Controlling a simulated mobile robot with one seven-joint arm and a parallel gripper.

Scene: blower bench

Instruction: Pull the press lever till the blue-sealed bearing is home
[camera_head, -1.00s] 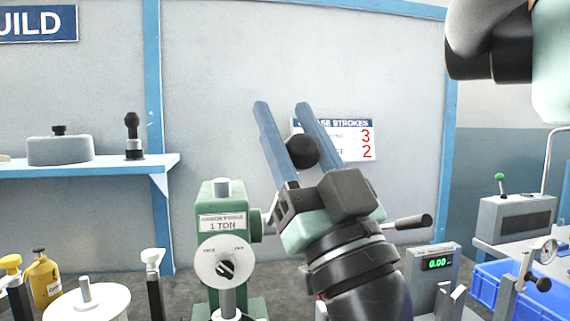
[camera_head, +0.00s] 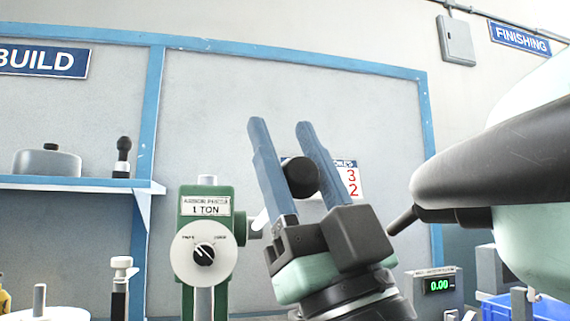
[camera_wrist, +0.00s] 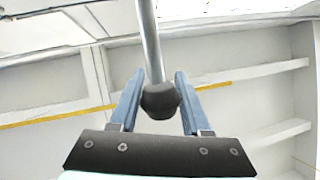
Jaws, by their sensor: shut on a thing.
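The green arbor press (camera_head: 241,228) stands left of centre in the head view, with a "1 TON" plate and a white dial (camera_head: 186,265). My gripper (camera_head: 277,123) is to its right, fingers pointing up. Its two blue fingers are shut on the black ball knob (camera_head: 300,178) of the press lever (camera_head: 260,221). The wrist view shows the knob (camera_wrist: 160,101) between the fingers (camera_wrist: 158,76) and the grey lever rod (camera_wrist: 150,40) running up from it. The blue-sealed bearing and the foot of the press are out of view.
A blue-edged shelf (camera_head: 85,184) is at the left with a grey canister (camera_head: 47,164). A green digital readout (camera_head: 438,285) stands low right of my gripper, and a blue crate (camera_head: 545,308) lies at the lower right. A partly covered stroke sign (camera_head: 352,184) is behind my gripper.

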